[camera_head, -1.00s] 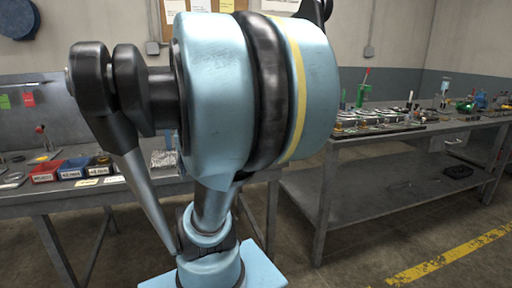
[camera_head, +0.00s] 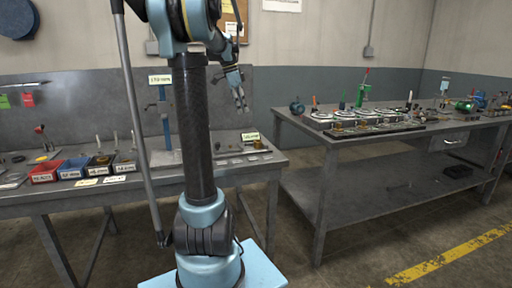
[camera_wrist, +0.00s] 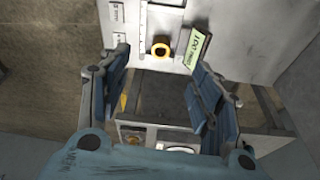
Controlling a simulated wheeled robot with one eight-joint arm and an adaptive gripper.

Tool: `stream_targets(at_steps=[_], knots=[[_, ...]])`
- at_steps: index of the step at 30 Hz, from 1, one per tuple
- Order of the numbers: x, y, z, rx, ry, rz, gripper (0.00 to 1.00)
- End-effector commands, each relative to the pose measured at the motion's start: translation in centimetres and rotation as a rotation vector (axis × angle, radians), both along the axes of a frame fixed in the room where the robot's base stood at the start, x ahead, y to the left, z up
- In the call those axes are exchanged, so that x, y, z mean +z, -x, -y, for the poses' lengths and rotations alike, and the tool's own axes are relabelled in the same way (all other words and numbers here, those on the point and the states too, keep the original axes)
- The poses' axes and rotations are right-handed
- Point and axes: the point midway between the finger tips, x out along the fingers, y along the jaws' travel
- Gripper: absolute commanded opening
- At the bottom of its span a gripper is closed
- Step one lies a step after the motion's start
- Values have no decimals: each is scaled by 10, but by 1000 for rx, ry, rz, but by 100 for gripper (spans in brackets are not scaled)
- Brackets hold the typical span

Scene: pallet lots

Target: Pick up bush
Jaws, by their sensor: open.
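A yellow brass ring with a dark centre, which looks like the bush (camera_wrist: 161,50), lies on the light grey bench surface near its edge in the wrist view. A small brass piece (camera_head: 258,145) shows at the right end of the left bench in the head view, beside a label. I cannot tell for sure that it is the same ring. My gripper (camera_wrist: 160,100) is open and empty, its blue fingers spread wide, with the ring beyond them near the top middle. In the head view my gripper (camera_head: 242,104) hangs above the bench's right part, apart from it.
A green-and-white label (camera_wrist: 196,48) stands right of the ring. On the left bench (camera_head: 60,205) are red, blue and black bins (camera_head: 72,167) and a blue upright stand (camera_head: 166,125). The right bench (camera_head: 340,140) holds several fixtures. A gap separates the benches.

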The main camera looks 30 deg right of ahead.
Motion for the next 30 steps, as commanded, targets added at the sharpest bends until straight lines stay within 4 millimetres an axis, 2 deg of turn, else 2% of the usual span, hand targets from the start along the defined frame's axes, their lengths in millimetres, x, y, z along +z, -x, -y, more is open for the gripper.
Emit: stream_targets(at_steps=[3, 8, 24, 30], knots=[[3, -4, 17, -62, 9, 2, 58], [-6, -5, 25, -88, 12, 4, 58], [-94, 6, 47, -86, 13, 4, 58], [-112, 8, 52, -84, 12, 4, 58]])
